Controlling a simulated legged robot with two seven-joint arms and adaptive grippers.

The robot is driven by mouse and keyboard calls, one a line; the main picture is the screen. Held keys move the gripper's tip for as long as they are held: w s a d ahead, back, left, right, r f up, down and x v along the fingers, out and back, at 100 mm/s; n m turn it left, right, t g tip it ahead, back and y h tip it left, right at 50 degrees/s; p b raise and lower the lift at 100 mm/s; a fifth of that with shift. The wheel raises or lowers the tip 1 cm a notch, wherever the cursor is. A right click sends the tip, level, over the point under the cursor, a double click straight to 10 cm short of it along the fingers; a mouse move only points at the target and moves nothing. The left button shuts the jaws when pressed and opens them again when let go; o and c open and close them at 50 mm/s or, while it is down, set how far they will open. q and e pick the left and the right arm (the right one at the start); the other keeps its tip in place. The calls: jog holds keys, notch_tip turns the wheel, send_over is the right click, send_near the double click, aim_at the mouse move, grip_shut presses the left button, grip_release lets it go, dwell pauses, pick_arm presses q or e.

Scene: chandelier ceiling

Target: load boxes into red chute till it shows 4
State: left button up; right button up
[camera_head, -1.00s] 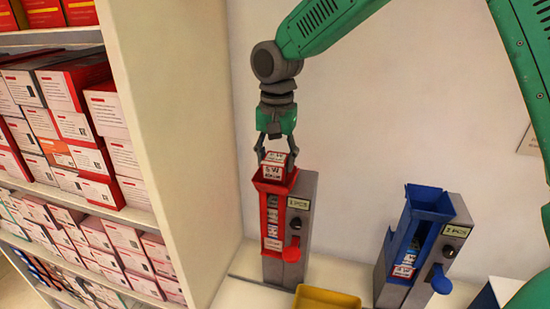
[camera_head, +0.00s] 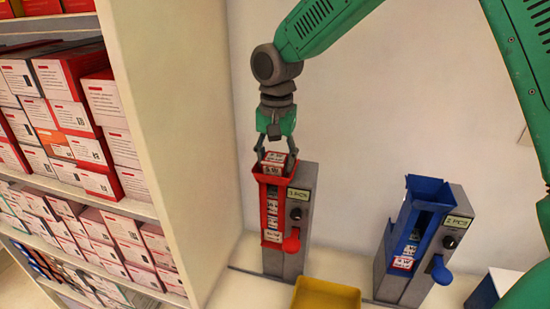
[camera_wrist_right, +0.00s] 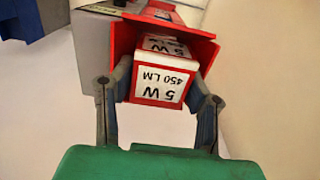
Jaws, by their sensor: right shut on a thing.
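The red chute (camera_head: 272,215) stands upright on a grey dispenser body with a small display (camera_head: 298,194) that appears to read 3 PCS. Several small boxes are stacked inside it. My right gripper (camera_head: 274,157) is shut on a small white-and-red box (camera_head: 278,163) at the chute's open top. In the right wrist view the box (camera_wrist_right: 163,75), marked 5 W 450 LM, is between the two fingers, with the red chute mouth (camera_wrist_right: 205,50) around its far side. Whether it touches the boxes below is hidden. My left gripper is not in view.
A blue chute (camera_head: 412,222) on a similar dispenser, apparently reading 2 PCS, stands to the right. A yellow tray (camera_head: 325,294) lies in front. A shelf (camera_head: 80,190) full of boxes is on the left. Part of a blue-and-white container (camera_head: 492,290) shows at lower right.

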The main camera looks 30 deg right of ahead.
jog(key=o, duration=1.2)
jog(key=shift+o, duration=0.2)
jog(key=shift+r, duration=0.15)
jog(key=shift+r+p, duration=0.65)
jog(key=shift+r, duration=3.25)
